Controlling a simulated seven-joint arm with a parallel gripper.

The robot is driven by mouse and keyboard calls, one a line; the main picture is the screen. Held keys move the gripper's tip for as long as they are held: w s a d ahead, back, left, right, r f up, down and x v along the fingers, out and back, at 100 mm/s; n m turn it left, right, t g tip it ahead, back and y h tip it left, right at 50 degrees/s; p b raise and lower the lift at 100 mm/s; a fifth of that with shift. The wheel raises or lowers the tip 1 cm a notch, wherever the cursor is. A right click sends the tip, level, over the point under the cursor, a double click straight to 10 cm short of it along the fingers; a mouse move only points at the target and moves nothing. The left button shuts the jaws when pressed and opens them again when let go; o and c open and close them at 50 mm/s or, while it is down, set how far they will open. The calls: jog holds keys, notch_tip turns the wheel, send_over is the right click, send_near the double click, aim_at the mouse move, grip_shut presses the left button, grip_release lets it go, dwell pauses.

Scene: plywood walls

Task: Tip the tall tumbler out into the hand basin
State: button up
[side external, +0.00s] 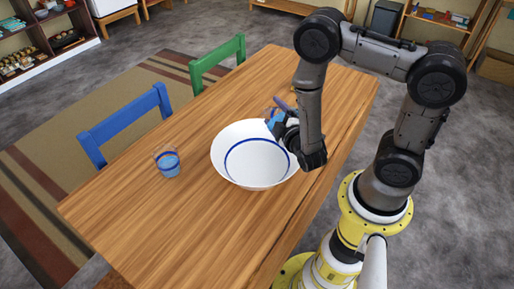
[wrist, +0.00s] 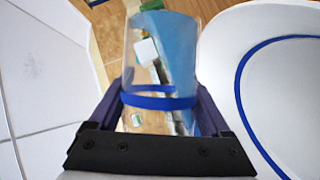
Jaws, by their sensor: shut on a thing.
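My gripper (side external: 283,108) is shut on a clear tumbler with a blue band (wrist: 148,101), its purple fingers on either side of the glass. In the side view the tumbler (side external: 271,121) is partly hidden by my wrist and sits at the far right rim of the basin. Blue liquid seems to lie along the right side of the glass in the wrist view, so the tumbler looks tilted. The hand basin (side external: 228,145) is a wide white bowl with a blue ring inside, on the table. Its inside also shows in the wrist view (wrist: 285,85); no liquid is visible there.
A second, short glass with blue contents (side external: 168,164) stands on the wooden table (side external: 190,222), left of the basin. A blue chair (side external: 125,125) and a green chair (side external: 218,62) are at the far side. The table's near left end is clear.

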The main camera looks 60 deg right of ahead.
jog(key=shift+a+f+n, duration=0.1)
jog(key=shift+f+n, duration=0.1)
jog(key=shift+n, duration=0.2)
dwell(0.3)
jog(key=shift+w+a+f+n+t+h, duration=0.15)
jog(key=shift+a+n+h, duration=0.05)
jog(key=shift+a+n, duration=0.2)
jog(key=shift+w+a+f+n+t+h, duration=0.1)
jog(key=shift+a+n+t+h, duration=0.15)
jog(key=shift+a, duration=0.2)
dwell(0.4)
jog(key=shift+a+r+n+h, duration=0.25)
jog(key=shift+r+n, duration=0.15)
jog(key=shift+n, duration=0.45)
dwell(0.6)
